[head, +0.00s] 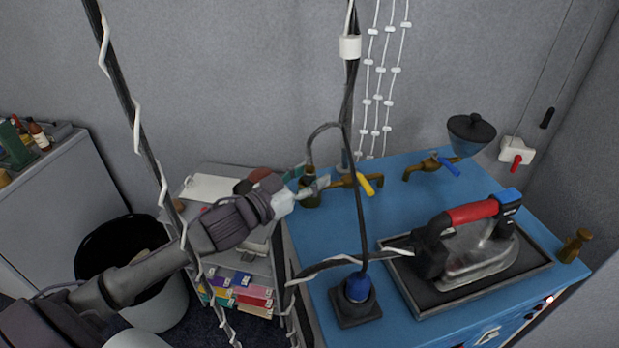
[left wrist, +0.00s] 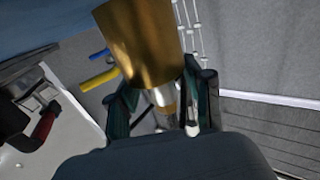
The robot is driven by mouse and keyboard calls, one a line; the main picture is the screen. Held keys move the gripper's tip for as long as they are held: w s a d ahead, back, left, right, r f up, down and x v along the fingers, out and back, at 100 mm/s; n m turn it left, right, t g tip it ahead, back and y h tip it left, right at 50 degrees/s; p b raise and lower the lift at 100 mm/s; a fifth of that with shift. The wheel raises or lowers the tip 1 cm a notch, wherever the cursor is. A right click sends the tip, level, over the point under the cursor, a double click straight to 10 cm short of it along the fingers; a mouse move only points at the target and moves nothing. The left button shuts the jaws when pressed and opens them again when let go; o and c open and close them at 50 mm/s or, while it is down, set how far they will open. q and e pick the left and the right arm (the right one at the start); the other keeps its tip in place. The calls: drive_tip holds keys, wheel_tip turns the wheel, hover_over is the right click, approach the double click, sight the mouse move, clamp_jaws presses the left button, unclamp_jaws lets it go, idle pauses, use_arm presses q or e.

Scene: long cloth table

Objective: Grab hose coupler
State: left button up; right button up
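The brass hose coupler (head: 312,200) stands upright at the left back edge of the blue table, with a grey hose curving up from its top. My left gripper (head: 318,184) reaches it from the left and partly covers it. In the left wrist view the coupler (left wrist: 140,45) is a large brass cylinder with a silver narrow end. The dark fingers (left wrist: 166,108) stand apart on either side of that narrow end; firm contact cannot be made out. My right gripper is not in view.
A yellow-handled tap (head: 345,182) is just right of the coupler. Cables hang in front. A shelf (head: 262,268) stands left.

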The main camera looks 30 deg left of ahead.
use_arm(q)
clamp_jaws()
drive_tip(key=shift+r, duration=0.1)
